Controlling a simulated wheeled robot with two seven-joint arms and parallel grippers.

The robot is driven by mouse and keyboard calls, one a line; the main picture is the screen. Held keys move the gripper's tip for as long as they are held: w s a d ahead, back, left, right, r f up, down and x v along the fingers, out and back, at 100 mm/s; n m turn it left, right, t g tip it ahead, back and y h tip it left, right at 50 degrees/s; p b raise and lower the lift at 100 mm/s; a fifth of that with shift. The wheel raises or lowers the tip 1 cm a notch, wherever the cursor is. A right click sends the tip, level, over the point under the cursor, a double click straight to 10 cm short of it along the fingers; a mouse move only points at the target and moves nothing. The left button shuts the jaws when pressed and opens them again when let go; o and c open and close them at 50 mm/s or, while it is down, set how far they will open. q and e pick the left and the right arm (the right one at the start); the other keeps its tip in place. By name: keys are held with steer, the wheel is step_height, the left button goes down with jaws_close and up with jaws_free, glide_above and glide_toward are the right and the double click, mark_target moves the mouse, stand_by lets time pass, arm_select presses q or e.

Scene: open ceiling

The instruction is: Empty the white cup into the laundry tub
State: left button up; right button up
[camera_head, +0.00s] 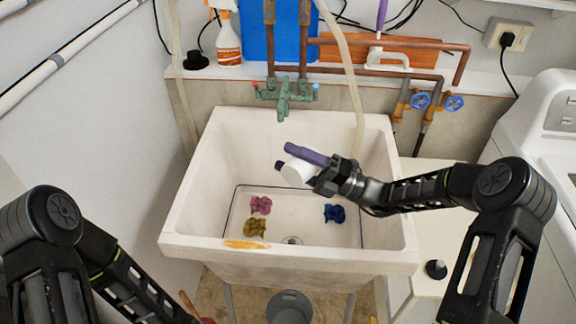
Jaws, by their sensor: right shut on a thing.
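The white cup (297,172) is in my right gripper (296,160), whose purple fingers are shut on it. The gripper holds the cup above the open laundry tub (205,175), over its middle. The cup looks tilted; its inside is hidden and the gripper covers part of it. The tub is white and deep with a drain in its floor. My left arm comes in at the lower left, and its gripper is outside the picture.
Crumpled pink (261,205), olive (255,227) and blue (334,213) pieces lie in the tub. A green faucet (285,95) and a pale hose (350,75) are at its back. A white machine (540,130) stands right. A grey bucket (288,307) is below the tub.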

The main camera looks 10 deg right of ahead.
steer(key=shift+w+d+r+m+t+p, duration=0.15)
steer(key=shift+r+m+t+p, duration=0.15)
steer(key=shift+m, duration=0.3)
steer(key=shift+w+d+r+m+t+p, duration=0.15)
steer(key=shift+m+t, duration=0.25)
steer(key=shift+m, duration=0.2)
steer(key=m, duration=0.1)
steer(key=m+t+p, duration=0.1)
steer(key=r+m+t+p, duration=0.1)
steer(key=shift+w+d, duration=0.25)
steer(key=shift+d, duration=0.1)
arm_select(q)
steer(key=shift+s+a+r+p, duration=0.1)
steer(key=shift+s+r+p, duration=0.1)
steer(key=shift+r, duration=0.9)
steer(key=shift+s+r+p, duration=0.1)
steer(key=shift+r+p, duration=0.05)
steer(key=shift+r, duration=0.9)
arm_select(e)
steer(key=shift+w+d+r+m+t, duration=0.15)
steer(key=shift+m+t, duration=0.35)
steer(key=shift+m, duration=0.3)
